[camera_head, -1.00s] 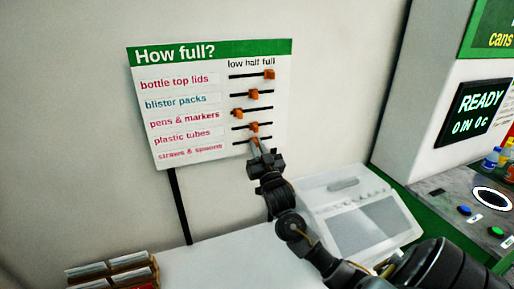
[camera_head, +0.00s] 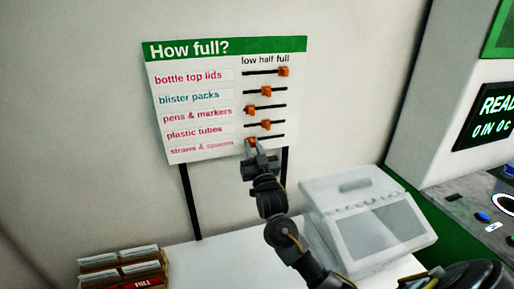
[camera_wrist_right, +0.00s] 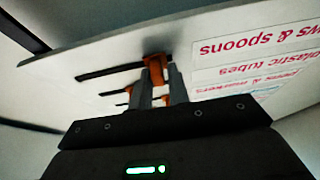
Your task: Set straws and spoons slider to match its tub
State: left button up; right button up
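The "How full?" board (camera_head: 200,145) stands upright against the wall, with a row for each item and an orange knob on each track. The straws and spoons knob (camera_head: 251,141) is in the bottom row, near the left, low end of its track (camera_head: 274,137). My right gripper (camera_head: 252,149) is at this knob. In the right wrist view the fingertips (camera_wrist_right: 161,77) sit on either side of the orange knob (camera_wrist_right: 155,64) and appear closed on it. My left gripper is not in view. No straws and spoons tub can be identified.
Just above is the plastic tubes knob (camera_head: 266,125), near mid-track. A white box with a sloped front (camera_head: 335,207) stands on the white counter (camera_head: 215,262) to the right. Card holders (camera_head: 122,268), one marked FULL, are at lower left. A READY display (camera_head: 490,115) is at right.

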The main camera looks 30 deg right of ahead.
jog(key=o, duration=0.3)
jog(key=shift+w+a, duration=0.15)
jog(key=shift+a, duration=0.1)
jog(key=shift+o, duration=0.2)
jog(key=shift+d, duration=0.2)
jog(key=shift+s+f, duration=0.25)
jog(key=shift+s, duration=0.2)
jog(key=b+v, duration=0.4)
jog(key=v, duration=0.6)
jog(key=shift+a, duration=0.3)
jog(key=shift+r, duration=0.1)
